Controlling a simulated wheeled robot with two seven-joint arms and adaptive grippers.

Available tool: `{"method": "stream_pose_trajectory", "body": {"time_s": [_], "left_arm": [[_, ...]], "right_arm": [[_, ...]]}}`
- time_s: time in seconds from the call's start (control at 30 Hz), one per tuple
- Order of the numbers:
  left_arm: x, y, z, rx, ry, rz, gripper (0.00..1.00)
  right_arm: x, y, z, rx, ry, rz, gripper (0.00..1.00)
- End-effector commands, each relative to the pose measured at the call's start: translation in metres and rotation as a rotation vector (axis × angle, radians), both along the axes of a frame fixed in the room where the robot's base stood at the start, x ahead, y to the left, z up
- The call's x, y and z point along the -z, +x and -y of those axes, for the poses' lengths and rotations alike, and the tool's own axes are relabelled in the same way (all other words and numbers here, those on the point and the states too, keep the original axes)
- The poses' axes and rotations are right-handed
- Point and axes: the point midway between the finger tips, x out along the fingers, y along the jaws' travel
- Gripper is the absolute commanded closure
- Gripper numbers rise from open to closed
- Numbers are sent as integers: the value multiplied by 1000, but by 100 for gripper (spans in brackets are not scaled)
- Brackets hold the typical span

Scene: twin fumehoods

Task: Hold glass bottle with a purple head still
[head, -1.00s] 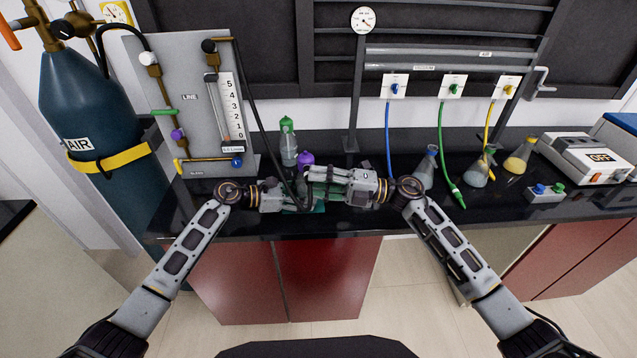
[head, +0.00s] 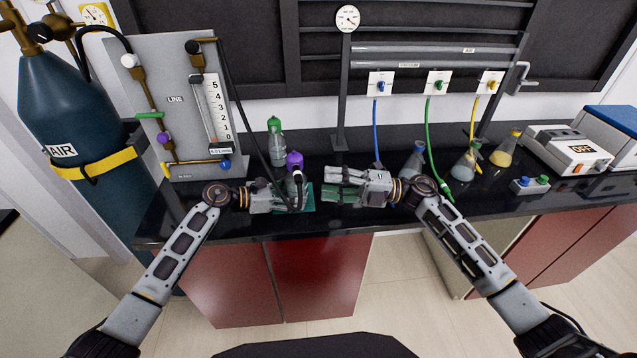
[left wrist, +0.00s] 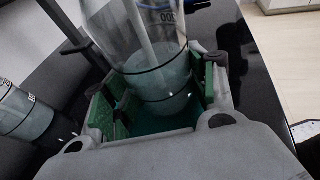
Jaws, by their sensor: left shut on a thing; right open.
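The glass bottle with a purple head (head: 294,165) stands upright near the counter's front edge, its lower part partly hidden by my left gripper (head: 290,196). In the left wrist view the clear bottle (left wrist: 150,45), with liquid inside, sits between the green-padded fingers of my left gripper (left wrist: 155,105), which is shut on it. The purple head is out of that view. My right gripper (head: 332,187) is open and empty, just right of the bottle and apart from it. A black hose (head: 258,145) loops down beside the bottle; I cannot tell whether its end is attached.
A green-topped bottle (head: 277,150) stands behind. The flow-meter panel (head: 180,95) and blue air cylinder (head: 70,120) are at the left. Several flasks, including a yellow one (head: 504,153), and a white device (head: 565,150) are at the right. A teal patch (head: 308,200) lies under the bottle.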

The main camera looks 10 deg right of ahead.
Motion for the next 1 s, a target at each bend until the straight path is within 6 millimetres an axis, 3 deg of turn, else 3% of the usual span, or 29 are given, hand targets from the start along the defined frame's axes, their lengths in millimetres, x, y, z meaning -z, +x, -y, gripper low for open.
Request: {"method": "stream_pose_trajectory", "body": {"time_s": [0.2,0.4,1.0], "left_arm": [[0,0,0,-1,0,1,56],[0,0,0,-1,-1,1,56],[-1,1,0,-2,0,2,56]], "right_arm": [[4,-4,32,2,-2,-1,56],[6,-7,50,1,-1,-2,56],[6,-7,56,1,1,0,56]]}}
